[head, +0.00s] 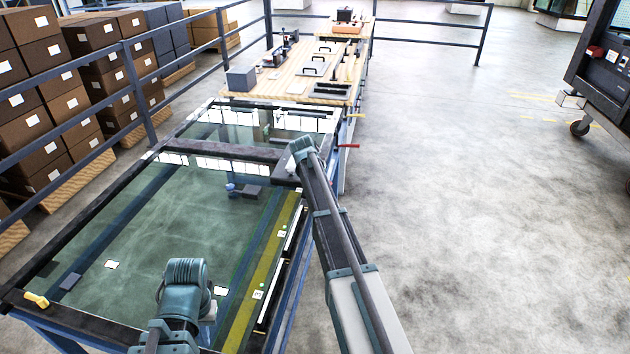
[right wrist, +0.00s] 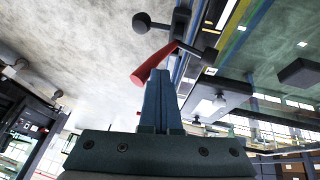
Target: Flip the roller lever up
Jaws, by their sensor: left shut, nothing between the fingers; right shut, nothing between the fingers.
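The roller lever has a red handle (head: 348,146) that sticks out sideways from the right side of the table frame in the head view. In the right wrist view the red handle (right wrist: 152,65) slants beside a dark bracket. My right gripper (right wrist: 160,75) is shut and empty, with its fingertips close to the handle; I cannot tell whether they touch. In the head view my right arm reaches towards the lever, and its fingers are hidden. My left gripper (head: 188,275) is over the near part of the glass-topped table, shut and empty; its fingertips are not clear.
The glass-topped table (head: 110,225) has a dark frame and a yellow strip along its right side. A dark ball on a rod (right wrist: 142,22) is near the red handle. A wooden bench (head: 265,85) with tools stands beyond.

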